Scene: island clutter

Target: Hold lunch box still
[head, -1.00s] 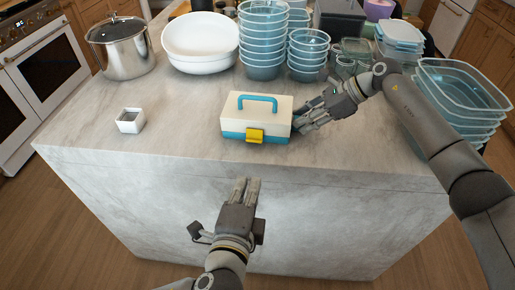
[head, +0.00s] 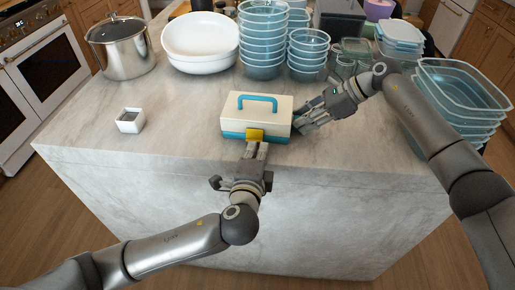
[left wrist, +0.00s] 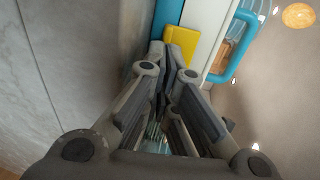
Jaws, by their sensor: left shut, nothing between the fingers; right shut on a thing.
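The lunch box (head: 240,115) is cream with a blue base, a blue handle (head: 257,100) and a yellow latch (head: 255,134). It stands upright and closed near the front edge of the island. My left gripper (head: 256,147) is shut and empty, its fingertips at the front of the box just below the latch. In the left wrist view the fingertips (left wrist: 170,50) are close beside the yellow latch (left wrist: 181,42); I cannot tell whether they touch. My right gripper (head: 306,122) is shut on the lunch box at its right side; its fingertips are partly hidden.
A steel pot (head: 122,52), white bowls (head: 200,45) and stacked glass containers (head: 264,45) stand behind. More containers (head: 462,92) are at the right. The counter around the cup is clear.

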